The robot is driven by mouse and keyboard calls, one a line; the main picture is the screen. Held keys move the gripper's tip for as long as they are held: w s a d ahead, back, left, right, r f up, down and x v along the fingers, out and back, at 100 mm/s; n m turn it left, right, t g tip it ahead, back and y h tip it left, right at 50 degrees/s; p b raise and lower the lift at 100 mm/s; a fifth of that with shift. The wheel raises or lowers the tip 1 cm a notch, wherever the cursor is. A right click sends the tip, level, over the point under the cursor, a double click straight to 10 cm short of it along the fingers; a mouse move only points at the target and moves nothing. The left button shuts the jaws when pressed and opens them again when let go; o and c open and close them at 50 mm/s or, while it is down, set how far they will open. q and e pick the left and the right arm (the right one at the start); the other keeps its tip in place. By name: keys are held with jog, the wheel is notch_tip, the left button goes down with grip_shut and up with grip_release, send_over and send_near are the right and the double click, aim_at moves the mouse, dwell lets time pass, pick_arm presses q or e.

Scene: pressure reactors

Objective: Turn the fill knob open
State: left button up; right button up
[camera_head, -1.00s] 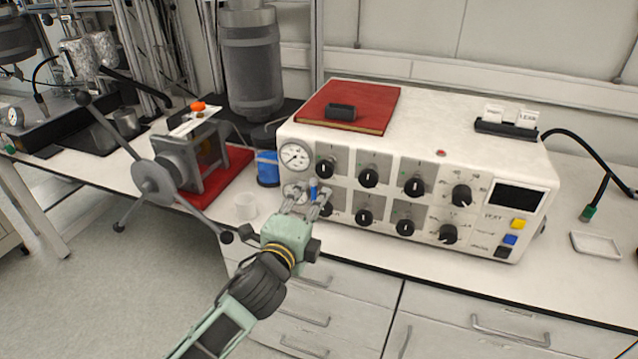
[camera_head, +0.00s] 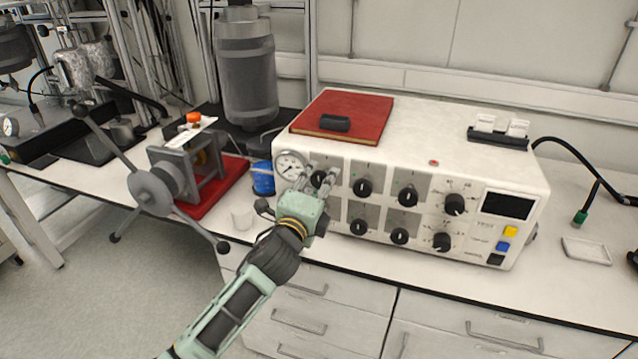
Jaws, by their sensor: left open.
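The white control box (camera_head: 470,160) stands on the bench with two rows of black knobs on its front. The upper-left knob (camera_head: 318,179) is beside the round pressure gauge (camera_head: 290,165). My left gripper (camera_head: 321,175) is open, with its fingertips at this knob, one to each side of it in the picture. I cannot tell whether they touch it. The knob labels are too small to read, so I cannot tell which is the fill knob. The lower-left knob is hidden behind my gripper. My right gripper is not in view.
A red book (camera_head: 360,112) with a black object lies on the box. Drawers are below.

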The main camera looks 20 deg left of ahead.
pick_arm(q)
jog(key=shift+c, duration=0.5)
jog(key=shift+s, duration=0.1)
jog(key=c, duration=1)
jog(key=shift+o, duration=0.2)
jog(key=shift+f, duration=0.15)
